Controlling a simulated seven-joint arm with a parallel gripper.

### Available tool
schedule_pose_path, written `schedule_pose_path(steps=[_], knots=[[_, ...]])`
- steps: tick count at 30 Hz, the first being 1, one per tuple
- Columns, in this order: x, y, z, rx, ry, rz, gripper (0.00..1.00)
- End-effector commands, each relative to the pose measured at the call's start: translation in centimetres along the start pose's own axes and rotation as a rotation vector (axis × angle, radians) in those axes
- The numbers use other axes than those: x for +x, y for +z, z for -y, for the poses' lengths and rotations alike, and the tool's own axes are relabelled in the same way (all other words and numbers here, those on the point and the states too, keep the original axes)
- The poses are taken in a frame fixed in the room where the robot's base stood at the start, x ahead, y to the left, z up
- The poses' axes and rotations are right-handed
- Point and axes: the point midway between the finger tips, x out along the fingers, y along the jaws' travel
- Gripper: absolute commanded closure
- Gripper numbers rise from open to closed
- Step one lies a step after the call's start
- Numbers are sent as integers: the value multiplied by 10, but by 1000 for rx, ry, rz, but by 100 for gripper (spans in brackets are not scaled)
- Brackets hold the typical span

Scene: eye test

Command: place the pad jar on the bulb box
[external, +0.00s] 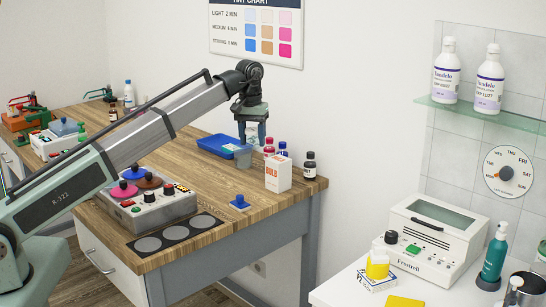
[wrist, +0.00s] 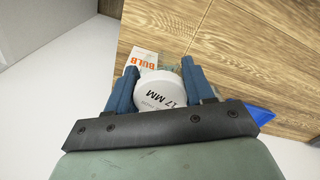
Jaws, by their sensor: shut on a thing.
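My gripper (wrist: 160,88) is shut on the pad jar (wrist: 160,97), which shows in the wrist view as a round white top with dark lettering, "17 MM", between the blue fingers. In the external view my gripper (external: 252,137) points down over the far part of the wooden bench, and the jar is mostly hidden by the fingers. The bulb box (external: 278,173), white with orange lettering, stands upright on the bench to the right of and below my gripper in the picture. It also shows in the wrist view (wrist: 143,60), beyond the jar and partly covered.
A blue tray (external: 215,146) lies left of my gripper. A grey cup-like thing (external: 243,159) shows just below the fingers. Red-capped and blue-capped bottles (external: 269,146) stand behind the box, a dark bottle (external: 310,168) to its right. A blue knobbed piece (external: 240,203) lies nearer the front edge.

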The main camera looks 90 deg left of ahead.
Motion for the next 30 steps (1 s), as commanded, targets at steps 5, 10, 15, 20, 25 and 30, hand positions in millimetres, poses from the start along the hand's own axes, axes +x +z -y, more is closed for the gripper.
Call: schedule_pose_path(steps=[5, 10, 15, 20, 25, 30], knots=[[-29, -48, -48, -48, -3, 3, 78], [-40, -72, -66, -129, -11, 10, 78], [-40, -71, -64, -232, -21, 18, 78], [-34, -70, -64, -266, -22, 19, 78], [-11, -68, -62, -268, -24, 20, 78], [16, -68, -62, -267, -23, 20, 78]])
